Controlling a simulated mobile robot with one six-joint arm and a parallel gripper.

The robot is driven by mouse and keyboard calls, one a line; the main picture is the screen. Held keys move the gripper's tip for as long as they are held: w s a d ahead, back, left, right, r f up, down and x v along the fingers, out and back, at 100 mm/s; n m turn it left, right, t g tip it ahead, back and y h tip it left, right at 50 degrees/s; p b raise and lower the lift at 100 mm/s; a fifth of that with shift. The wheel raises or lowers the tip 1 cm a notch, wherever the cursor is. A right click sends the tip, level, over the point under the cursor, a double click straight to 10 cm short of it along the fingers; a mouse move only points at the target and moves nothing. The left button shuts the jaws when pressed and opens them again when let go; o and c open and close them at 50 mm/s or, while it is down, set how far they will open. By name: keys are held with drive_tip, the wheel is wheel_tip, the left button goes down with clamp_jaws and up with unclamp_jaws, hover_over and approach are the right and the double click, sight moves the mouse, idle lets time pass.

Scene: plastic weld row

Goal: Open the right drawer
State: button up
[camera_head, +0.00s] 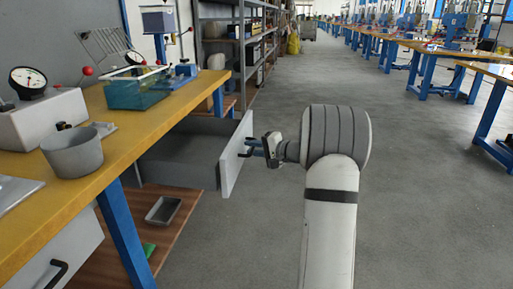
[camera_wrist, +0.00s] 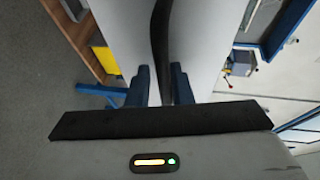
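The right drawer (camera_head: 178,155) is pulled well out from under the yellow-topped workbench (camera_head: 135,135). Its grey inside looks empty, and its white front panel (camera_head: 236,152) faces the aisle. My gripper (camera_head: 258,149) is at this front, on the dark drawer handle (camera_head: 246,150). In the wrist view, the handle (camera_wrist: 160,35) runs between my two blue fingers (camera_wrist: 159,75), which look closed around it. The fingers' exact contact with the handle is hard to see.
Another drawer (camera_head: 68,245) with a black handle sits shut at the lower left. A grey tray (camera_head: 163,210) lies on the wooden shelf (camera_head: 150,235) below. A pot (camera_head: 73,152), a gauge and a teal box stand on the bench. The grey floor (camera_head: 420,220) at right is clear.

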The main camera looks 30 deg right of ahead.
drive_tip(key=shift+r, duration=0.1)
drive_tip(key=shift+s+d, duration=0.1)
drive_tip(key=shift+d, duration=0.05)
drive_tip(key=p+v, duration=0.2)
drive_tip(key=v, duration=0.5)
drive_tip(key=shift+s, duration=0.3)
